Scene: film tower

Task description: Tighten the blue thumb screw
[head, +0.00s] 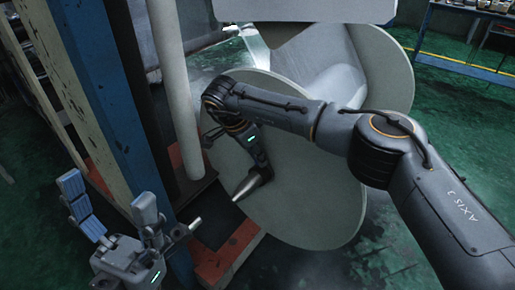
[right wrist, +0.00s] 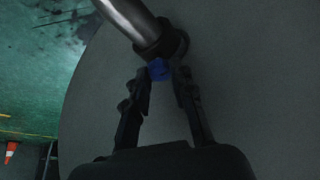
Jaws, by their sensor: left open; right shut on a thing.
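The blue thumb screw (right wrist: 159,69) shows in the right wrist view, below a dark collar on a bare metal shaft (right wrist: 128,18). My right gripper (right wrist: 161,76) is shut on the screw, with one finger on either side of it. In the head view my right wrist hides the screw, and the shaft's tapered end (head: 246,186) sticks out in front of a large pale round disc (head: 310,205). My left gripper (head: 108,200) is open and empty at the lower left, its fingers pointing up, well apart from the screw.
A blue and cream upright post (head: 100,75) and a pale vertical pipe (head: 178,90) stand left of the disc, near my left gripper. A second disc lies behind. Shelving (head: 470,40) is at the back right. An orange cone (right wrist: 11,150) stands on the green floor.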

